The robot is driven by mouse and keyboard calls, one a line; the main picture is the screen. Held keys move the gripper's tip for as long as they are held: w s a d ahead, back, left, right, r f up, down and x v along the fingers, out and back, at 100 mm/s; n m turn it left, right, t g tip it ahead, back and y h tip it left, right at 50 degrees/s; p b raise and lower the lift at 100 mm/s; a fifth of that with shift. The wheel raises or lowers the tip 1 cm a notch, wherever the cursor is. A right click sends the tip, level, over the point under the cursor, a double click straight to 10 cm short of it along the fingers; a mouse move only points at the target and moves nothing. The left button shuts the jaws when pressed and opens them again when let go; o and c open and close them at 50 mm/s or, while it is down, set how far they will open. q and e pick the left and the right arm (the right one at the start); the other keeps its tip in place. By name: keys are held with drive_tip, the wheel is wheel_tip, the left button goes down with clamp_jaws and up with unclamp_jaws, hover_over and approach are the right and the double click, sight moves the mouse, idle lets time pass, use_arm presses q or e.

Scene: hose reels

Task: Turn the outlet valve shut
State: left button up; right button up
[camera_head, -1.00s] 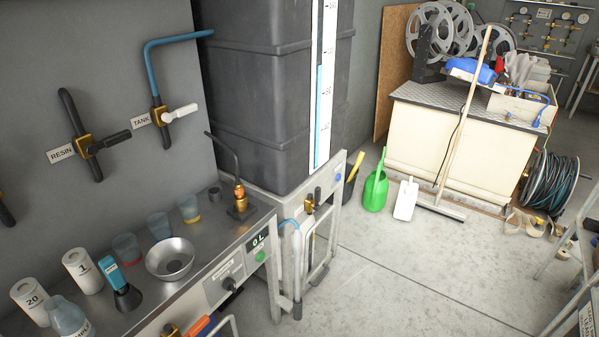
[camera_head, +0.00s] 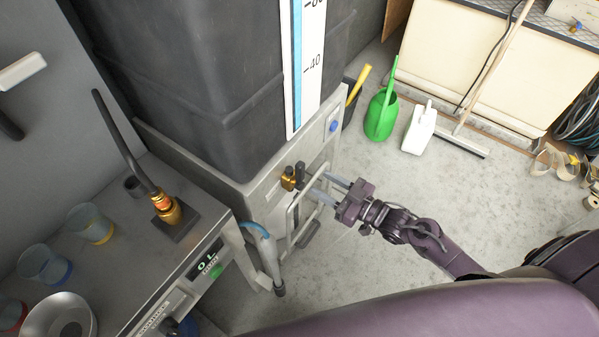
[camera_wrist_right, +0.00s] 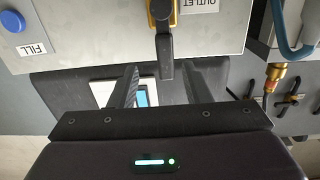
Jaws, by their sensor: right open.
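The outlet valve (camera_head: 288,180) is a brass body with a black lever on the grey front panel below the dark tank. In the head view its lever stands up beside the brass. In the right wrist view, where the lettering is upside down, the black lever (camera_wrist_right: 166,52) extends from the brass towards the picture's bottom, beside the OUTLET label (camera_wrist_right: 199,5). My right gripper (camera_head: 318,184) is open, its two fingers pointing at the valve from the right. In the wrist view the lever's end appears between the open fingers (camera_wrist_right: 160,74); contact cannot be made out. My left gripper is not in view.
A metal rail (camera_head: 292,220) stands before the panel below the valve. A grey hose nozzle (camera_head: 268,255) hangs at the bench corner. The blue FILL button (camera_wrist_right: 12,21) is on the same panel. A green watering can (camera_head: 381,116) and white jug (camera_head: 419,130) stand on the floor.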

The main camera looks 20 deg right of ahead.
sight(303, 172)
drive_tip(key=shift+w+a+r, duration=0.5)
drive_tip(key=shift+a+r, duration=0.25)
drive_tip(key=x, duration=0.6)
drive_tip(key=shift+a, duration=0.1)
clamp_jaws()
